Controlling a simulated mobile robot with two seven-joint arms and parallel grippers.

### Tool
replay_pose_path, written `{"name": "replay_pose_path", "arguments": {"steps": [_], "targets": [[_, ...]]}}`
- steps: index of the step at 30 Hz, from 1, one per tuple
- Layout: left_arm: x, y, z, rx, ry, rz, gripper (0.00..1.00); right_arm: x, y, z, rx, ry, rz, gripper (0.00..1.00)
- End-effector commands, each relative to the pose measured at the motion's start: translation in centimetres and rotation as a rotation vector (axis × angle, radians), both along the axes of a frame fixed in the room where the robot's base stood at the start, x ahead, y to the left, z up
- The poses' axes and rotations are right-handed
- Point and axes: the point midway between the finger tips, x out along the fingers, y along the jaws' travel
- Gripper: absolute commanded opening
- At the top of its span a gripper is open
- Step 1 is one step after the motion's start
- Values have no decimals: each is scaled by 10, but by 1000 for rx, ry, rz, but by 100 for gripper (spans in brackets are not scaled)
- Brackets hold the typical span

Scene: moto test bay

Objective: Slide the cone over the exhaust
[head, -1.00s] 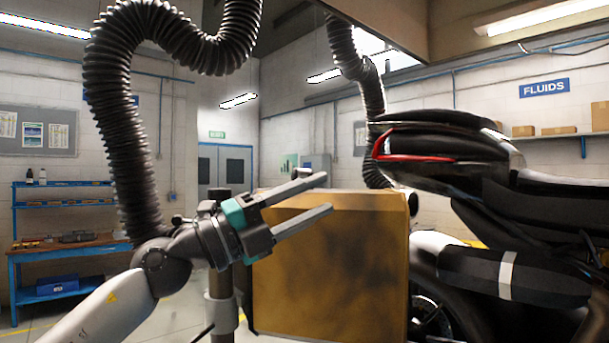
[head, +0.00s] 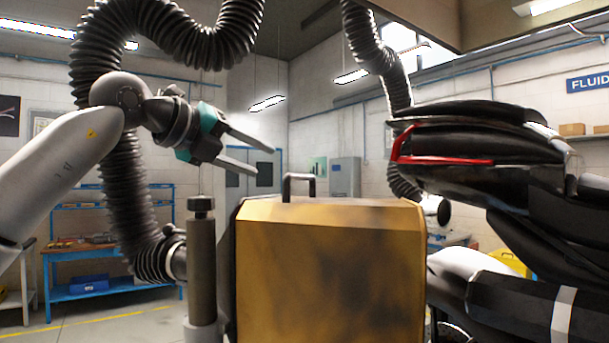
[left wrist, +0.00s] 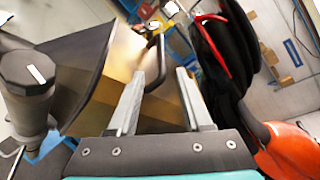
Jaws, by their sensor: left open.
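A yellow-brown box-shaped hood (head: 325,265), which seems to be the cone, stands in the middle of the head view. A black handle (head: 300,177) rises from its top. In the left wrist view the hood (left wrist: 125,65) has a dark flared side, and the handle (left wrist: 160,55) shows just beyond the fingertips. My left gripper (head: 263,162) is open and empty, above and left of the handle in the head view. A black exhaust silencer with a pale band (head: 520,305) is on the motorcycle at right. The hood hides part of that area. My right gripper is out of view.
A grey post with a black knob (head: 201,250) stands in front of the hood's left edge. A ribbed black hose (head: 122,185) curves down behind it. The motorcycle tail with a red light (head: 480,150) fills the right. A blue workbench (head: 100,290) stands far left.

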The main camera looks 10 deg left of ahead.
Motion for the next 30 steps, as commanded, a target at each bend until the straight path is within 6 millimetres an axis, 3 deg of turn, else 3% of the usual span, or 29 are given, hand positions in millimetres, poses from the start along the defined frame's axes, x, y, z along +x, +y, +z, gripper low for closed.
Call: {"name": "replay_pose_path", "arguments": {"steps": [4, 15, 21, 30], "targets": [[28, -18, -7, 0, 5, -4, 50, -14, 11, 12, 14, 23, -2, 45], [90, -53, -26, 0, 2, -4, 50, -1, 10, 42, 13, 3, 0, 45], [104, -61, -31, 0, 0, -3, 50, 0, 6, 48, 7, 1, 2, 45], [107, -62, -34, 0, -2, -3, 50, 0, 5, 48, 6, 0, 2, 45]]}}
